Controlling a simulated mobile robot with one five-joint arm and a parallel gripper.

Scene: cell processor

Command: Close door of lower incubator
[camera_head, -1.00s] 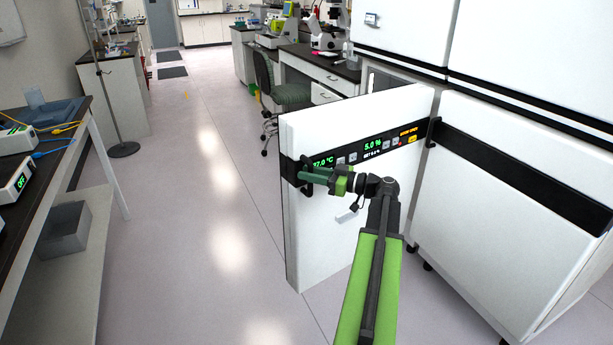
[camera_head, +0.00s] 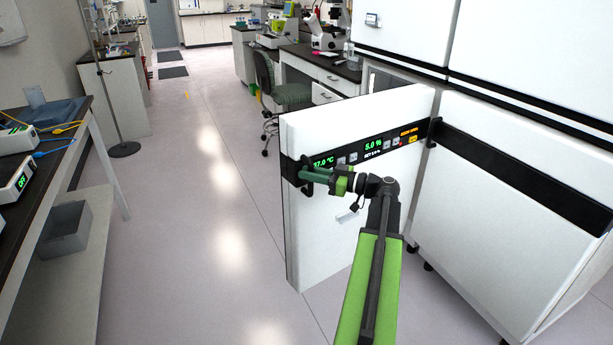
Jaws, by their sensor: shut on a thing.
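The lower incubator's white door (camera_head: 370,115) stands open, swung far out into the aisle. A black band with a lit display (camera_head: 372,147) runs across it. A dark handle (camera_head: 304,171) sits near the door's free edge at the left. My gripper (camera_head: 312,174) is at the handle and shut on it; the fingertips are small and partly hidden against the dark band. My green arm reaches up from the bottom of the picture in front of the door. The incubator's opening is mostly hidden behind the door.
A white cabinet unit with a black band (camera_head: 520,180) stands at the right, beside the hinge side. A chair (camera_head: 285,95) and bench are behind the door. A dark-topped table (camera_head: 45,190) is at the left. The floor (camera_head: 190,220) between is clear.

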